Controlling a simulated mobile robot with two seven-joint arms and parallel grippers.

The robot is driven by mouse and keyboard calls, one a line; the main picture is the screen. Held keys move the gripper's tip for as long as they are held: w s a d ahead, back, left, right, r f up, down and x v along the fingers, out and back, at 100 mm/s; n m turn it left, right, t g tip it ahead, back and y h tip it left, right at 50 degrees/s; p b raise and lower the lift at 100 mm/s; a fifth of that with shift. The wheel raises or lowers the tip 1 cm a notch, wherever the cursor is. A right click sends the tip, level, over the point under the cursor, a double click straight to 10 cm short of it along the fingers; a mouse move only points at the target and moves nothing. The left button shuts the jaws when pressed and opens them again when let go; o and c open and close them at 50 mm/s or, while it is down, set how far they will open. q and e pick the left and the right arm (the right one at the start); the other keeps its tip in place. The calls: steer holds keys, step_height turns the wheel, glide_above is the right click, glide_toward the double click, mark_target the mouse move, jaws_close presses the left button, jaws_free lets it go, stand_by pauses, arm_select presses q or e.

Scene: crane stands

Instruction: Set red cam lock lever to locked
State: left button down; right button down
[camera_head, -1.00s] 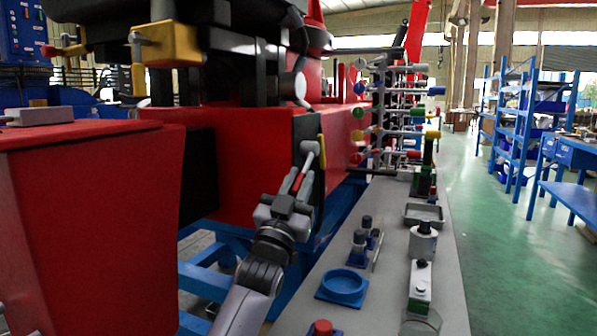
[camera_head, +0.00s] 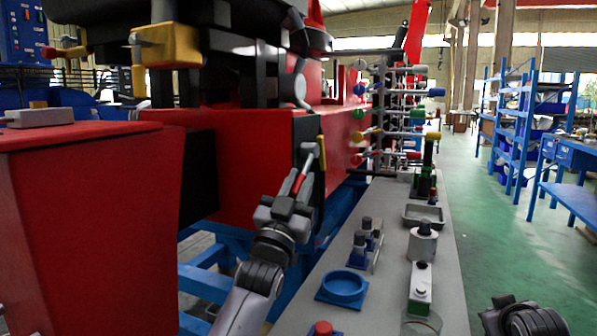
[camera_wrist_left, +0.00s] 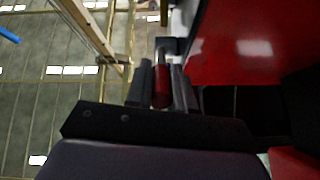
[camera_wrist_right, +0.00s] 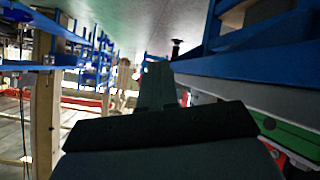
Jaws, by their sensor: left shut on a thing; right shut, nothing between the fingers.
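My left gripper (camera_head: 298,188) is at the dark front panel of the red machine, just left of the grey bench. Its fingers are shut on the red cam lock lever (camera_head: 299,182), whose grey end reaches up toward a yellow part. In the left wrist view the lever's red grip (camera_wrist_left: 161,88) sits between the two dark fingers of the left gripper (camera_wrist_left: 163,90). The fingers hide part of the lever. My right gripper (camera_wrist_right: 157,82) is shut and empty in its wrist view; in the head view only part of my right arm shows at the lower right.
The grey bench (camera_head: 343,256) carries a blue ring holder (camera_head: 344,287), a grey tray (camera_head: 424,215) and several fixtures. A rack of coloured knobs (camera_head: 395,125) stands at its far end. Blue shelves (camera_head: 520,130) stand at right, with clear green floor between.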

steer(key=w+a+r, duration=0.1)
steer(key=a+r, duration=0.1)
steer(key=r, duration=0.1)
steer(key=w+a+r+y, duration=0.1)
steer(key=a+r, duration=0.1)
steer(key=a, duration=0.1)
steer(key=w+a+r+y, duration=0.1)
steer(key=w+a+r, duration=0.1)
steer(key=r, duration=0.1)
steer(key=shift+w+a+r+n, duration=0.1)
steer(key=shift+a+r+n, duration=0.25)
steer(key=shift+a+n, duration=0.05)
steer(key=a+r+n+y, duration=0.4)
steer(key=a+r, duration=0.7)
steer(key=a, duration=0.2)
steer(key=s+a+r+n+g+y, duration=0.1)
steer(key=s+a+r+n+g, duration=0.1)
steer(key=s+a+r+n, duration=0.55)
steer(key=s+a+r+n+g+y, duration=0.1)
steer(key=s+a+r+n, duration=0.3)
steer(key=a+r, duration=0.7)
steer(key=w+a+f+m, duration=0.1)
steer(key=w+f, duration=0.6)
steer(key=f, duration=0.2)
steer(key=shift+w+a, duration=0.15)
steer(key=shift+w, duration=0.05)
